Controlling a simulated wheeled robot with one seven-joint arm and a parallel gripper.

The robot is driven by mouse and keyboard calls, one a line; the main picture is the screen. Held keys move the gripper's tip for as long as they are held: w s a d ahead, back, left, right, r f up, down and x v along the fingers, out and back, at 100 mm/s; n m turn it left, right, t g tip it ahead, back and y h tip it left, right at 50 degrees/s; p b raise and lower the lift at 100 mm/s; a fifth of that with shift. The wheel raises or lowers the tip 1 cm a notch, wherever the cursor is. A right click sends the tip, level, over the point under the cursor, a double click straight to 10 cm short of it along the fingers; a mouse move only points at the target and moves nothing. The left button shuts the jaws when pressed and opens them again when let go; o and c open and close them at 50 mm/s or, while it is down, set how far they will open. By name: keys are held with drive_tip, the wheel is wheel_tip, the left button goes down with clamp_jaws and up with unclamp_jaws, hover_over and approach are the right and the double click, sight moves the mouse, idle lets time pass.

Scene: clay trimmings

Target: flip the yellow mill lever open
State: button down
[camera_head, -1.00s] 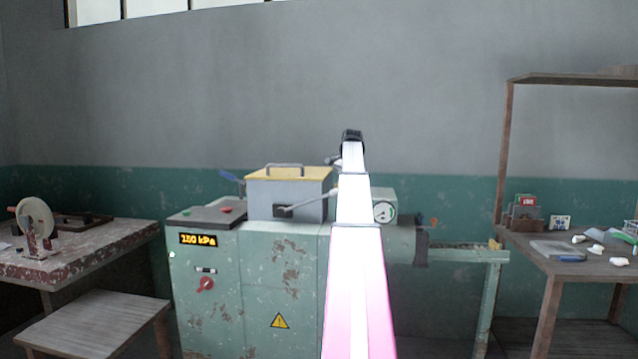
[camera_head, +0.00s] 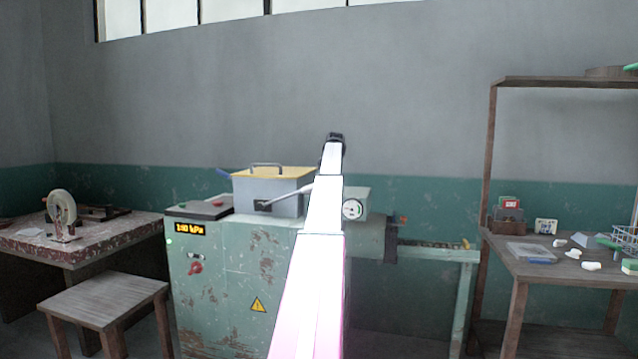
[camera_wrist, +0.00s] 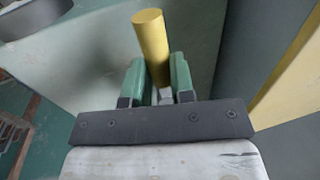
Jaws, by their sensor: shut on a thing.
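In the wrist view, my gripper (camera_wrist: 158,75) has its two green fingers on either side of the yellow lever (camera_wrist: 150,38), a round bar. The fingers are shut on it, and its end sticks out past the fingertips. In the head view, my arm reaches up across the green mill (camera_head: 235,275). There I cannot make out my fingers or the yellow lever; my arm covers part of the mill. A grey hopper (camera_head: 287,202) with a yellow top (camera_head: 280,182) stands on the mill.
A round gauge (camera_head: 353,209) sits right of my arm. A speckled table (camera_head: 85,245) and a wooden stool (camera_head: 105,300) stand at the left. A wooden shelf bench (camera_head: 550,268) with small items stands at the right. Bare floor shows between stool and table.

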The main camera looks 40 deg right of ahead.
idle(0.4)
drive_tip(key=c, duration=1)
unclamp_jaws()
drive_tip(key=shift+d+r, duration=0.1)
